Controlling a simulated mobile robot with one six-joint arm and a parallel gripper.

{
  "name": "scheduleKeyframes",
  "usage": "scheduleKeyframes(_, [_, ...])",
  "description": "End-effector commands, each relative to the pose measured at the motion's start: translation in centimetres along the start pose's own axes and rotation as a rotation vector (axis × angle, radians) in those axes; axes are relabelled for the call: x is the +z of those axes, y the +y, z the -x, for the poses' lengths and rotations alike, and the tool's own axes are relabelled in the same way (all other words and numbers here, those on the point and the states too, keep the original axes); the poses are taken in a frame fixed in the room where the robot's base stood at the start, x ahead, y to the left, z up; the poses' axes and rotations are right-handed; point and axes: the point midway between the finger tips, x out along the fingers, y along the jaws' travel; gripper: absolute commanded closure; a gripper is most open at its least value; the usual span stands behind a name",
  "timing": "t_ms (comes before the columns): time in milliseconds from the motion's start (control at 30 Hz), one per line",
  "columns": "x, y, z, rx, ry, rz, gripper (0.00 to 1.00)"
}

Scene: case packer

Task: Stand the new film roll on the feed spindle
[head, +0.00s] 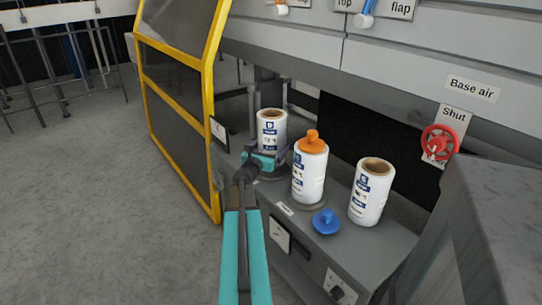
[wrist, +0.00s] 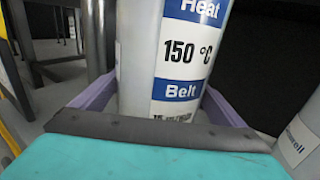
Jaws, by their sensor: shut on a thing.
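My gripper (head: 268,160) is shut around the lower part of a white film roll (head: 271,128) with blue label bands and a brown core. The roll is upright, at the back left of the grey shelf. In the wrist view the roll (wrist: 182,50) stands between the purple fingers, its label reading "Heat 150 °C Belt". Its base is hidden by the gripper, so I cannot tell whether it is on a spindle. A second roll (head: 310,172) with an orange cap (head: 313,142) stands in the middle. A third, uncapped roll (head: 371,192) stands to the right.
A blue knobbed cap (head: 326,221) lies on the front of the shelf (head: 386,248). A yellow-framed guard (head: 207,130) stands close on the left. A red valve wheel (head: 439,142) marked "Shut" is at right. The floor (head: 90,200) at left is clear.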

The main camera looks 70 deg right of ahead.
Motion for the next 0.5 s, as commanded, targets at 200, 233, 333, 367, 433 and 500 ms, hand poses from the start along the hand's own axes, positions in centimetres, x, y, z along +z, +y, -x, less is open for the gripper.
scheduleKeyframes(200, [-1.3, 0.0, 0.0, -0.001, -0.002, 0.002, 0.58])
scheduleKeyframes(233, [-1.7, 0.0, 0.0, -0.001, -0.002, 0.003, 0.58])
scheduleKeyframes(333, [-2.7, 0.0, -0.1, -0.001, -0.001, 0.002, 0.58])
scheduleKeyframes(367, [-2.9, 0.0, -0.1, -0.001, -0.002, 0.002, 0.58])
scheduleKeyframes(433, [-3.4, 0.0, 0.0, -0.001, -0.002, 0.001, 0.58])
scheduleKeyframes(500, [-3.5, 0.0, 0.0, -0.001, -0.002, 0.001, 0.58])
